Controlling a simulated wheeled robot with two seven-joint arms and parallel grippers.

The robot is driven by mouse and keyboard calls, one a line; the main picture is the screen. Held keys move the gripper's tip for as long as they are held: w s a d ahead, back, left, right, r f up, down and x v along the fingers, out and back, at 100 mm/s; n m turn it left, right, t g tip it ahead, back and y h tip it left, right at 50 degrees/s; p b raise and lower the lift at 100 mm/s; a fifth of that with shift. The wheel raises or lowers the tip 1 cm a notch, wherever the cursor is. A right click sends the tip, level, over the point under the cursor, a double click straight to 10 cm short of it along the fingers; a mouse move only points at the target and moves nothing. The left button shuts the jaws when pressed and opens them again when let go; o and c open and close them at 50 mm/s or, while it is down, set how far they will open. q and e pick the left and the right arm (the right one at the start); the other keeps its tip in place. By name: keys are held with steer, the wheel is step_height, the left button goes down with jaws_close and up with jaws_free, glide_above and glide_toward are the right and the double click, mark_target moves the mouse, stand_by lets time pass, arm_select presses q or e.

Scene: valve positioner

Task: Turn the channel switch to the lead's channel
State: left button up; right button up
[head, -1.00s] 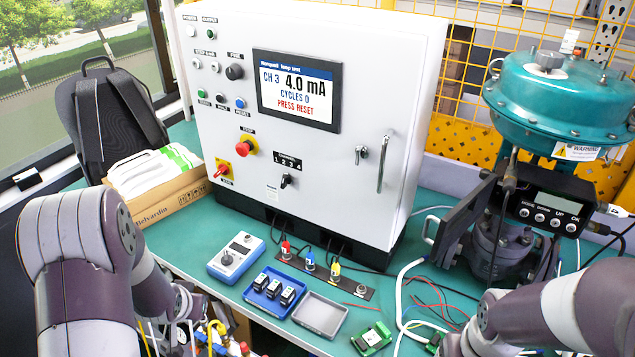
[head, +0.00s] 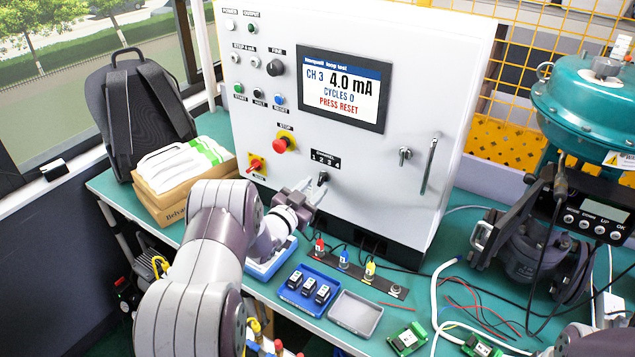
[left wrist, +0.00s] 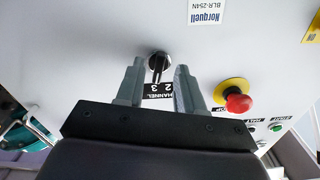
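The channel switch (head: 323,178) is a small black knob under a black number plate (head: 325,158) on the white cabinet front. The screen (head: 333,88) reads CH 3, 4.0 mA, CYCLES 0, PRESS RESET. My left gripper (head: 312,190) is in front of the cabinet, just below and left of the switch. In the left wrist view the gripper (left wrist: 158,72) is open, with the knob (left wrist: 158,64) showing between its fingertips. Contact with the knob cannot be told. Red (head: 319,246), blue (head: 344,258) and yellow (head: 370,270) plugs stand on a dark strip. My right gripper is out of view.
The red stop button (head: 282,145) and red rotary switch (head: 255,164) are left of the channel switch. A door handle (head: 429,166) sticks out to the right. A blue tray (head: 288,296) of black modules and a grey tray (head: 356,312) lie in front.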

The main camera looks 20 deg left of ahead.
arm_select(q)
steer(key=shift+w+d, duration=0.2)
steer(key=shift+w, duration=0.9)
jaws_close()
steer(key=m+b, duration=0.2)
steer(key=b, duration=0.1)
steer(key=shift+a+f+m, duration=0.1)
steer(key=shift+f+m, duration=0.1)
steer(key=shift+m, duration=0.1)
steer(key=m+b, duration=0.2)
steer(key=b, duration=0.1)
steer(key=shift+r+m, duration=0.1)
steer(key=shift+m, duration=0.3)
steer(key=shift+r+m+b, duration=0.15)
steer(key=shift+m+b, duration=0.15)
steer(key=shift+b, duration=0.15)
